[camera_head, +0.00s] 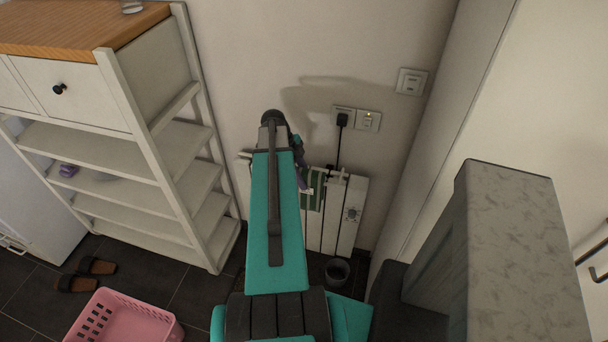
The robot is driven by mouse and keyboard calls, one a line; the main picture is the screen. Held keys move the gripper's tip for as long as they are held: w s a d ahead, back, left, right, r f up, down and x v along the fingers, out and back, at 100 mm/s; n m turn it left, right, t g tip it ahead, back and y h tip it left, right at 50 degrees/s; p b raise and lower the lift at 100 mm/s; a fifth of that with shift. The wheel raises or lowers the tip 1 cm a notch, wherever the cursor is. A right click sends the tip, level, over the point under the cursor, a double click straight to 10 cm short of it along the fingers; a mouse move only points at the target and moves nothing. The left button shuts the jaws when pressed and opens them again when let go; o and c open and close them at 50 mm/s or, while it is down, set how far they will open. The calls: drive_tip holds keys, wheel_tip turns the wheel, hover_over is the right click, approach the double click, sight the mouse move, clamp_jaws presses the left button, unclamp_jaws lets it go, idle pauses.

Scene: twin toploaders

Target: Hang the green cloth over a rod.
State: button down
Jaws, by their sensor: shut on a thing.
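The green cloth (315,190) shows as a small patterned patch just right of my forearm, in front of a white radiator-like unit (347,215) at the wall. My gripper (303,184) is at the cloth's left edge, shut on the cloth, and is mostly hidden behind my teal arm. A thin pale rod (337,173) runs along the top of the unit, close to the cloth. I cannot tell whether the cloth lies over the rod or in front of it. The left part of the unit is hidden by my arm.
A white shelf with a wooden top (85,25) stands at left. A pink basket (120,318) and slippers (97,266) are on the dark floor. A black plug (342,120) and cord hang above the unit. A dark pot (337,271) stands below it.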

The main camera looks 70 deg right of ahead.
drive_tip(key=shift+f+b, duration=1)
drive_tip(key=shift+f, duration=0.75)
drive_tip(key=c, duration=1.2)
unclamp_jaws()
drive_tip(key=shift+o, duration=0.2)
drive_tip(key=shift+w+r, duration=0.1)
drive_tip(key=shift+r, duration=0.1)
drive_tip(key=shift+b+v, duration=1.3)
drive_tip(key=shift+v, duration=5.4)
drive_tip(key=shift+w, duration=0.1)
